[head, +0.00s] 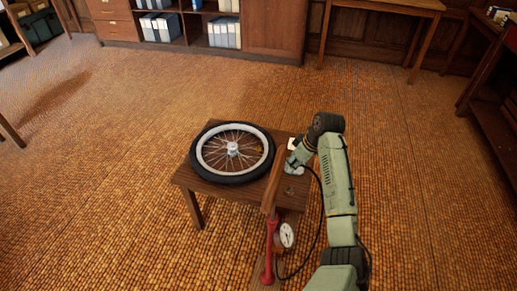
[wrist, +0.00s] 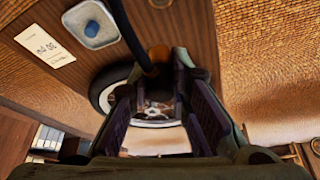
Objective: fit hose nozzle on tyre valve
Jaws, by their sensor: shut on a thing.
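A spoked wheel with a black tyre (head: 240,179) lies flat on a small wooden table (head: 184,180). Part of the tyre (wrist: 97,90) also shows beyond my fingers in the wrist view. I cannot make out the tyre valve for certain. My gripper (head: 293,163) is over the table's right side, to the right of the tyre and apart from it. In the wrist view my gripper (wrist: 156,75) is shut on the end of a black hose (wrist: 133,32). The nozzle is mostly hidden between the fingers. The hose runs back to a red floor pump (head: 269,250).
The pump's wooden handle (head: 273,184) rises between the wheel and my arm. Its round gauge (head: 286,234) faces up. A white card (wrist: 45,46) and a tray (wrist: 85,14) with a blue object (wrist: 92,28) lie on the table. Floor is open to the left.

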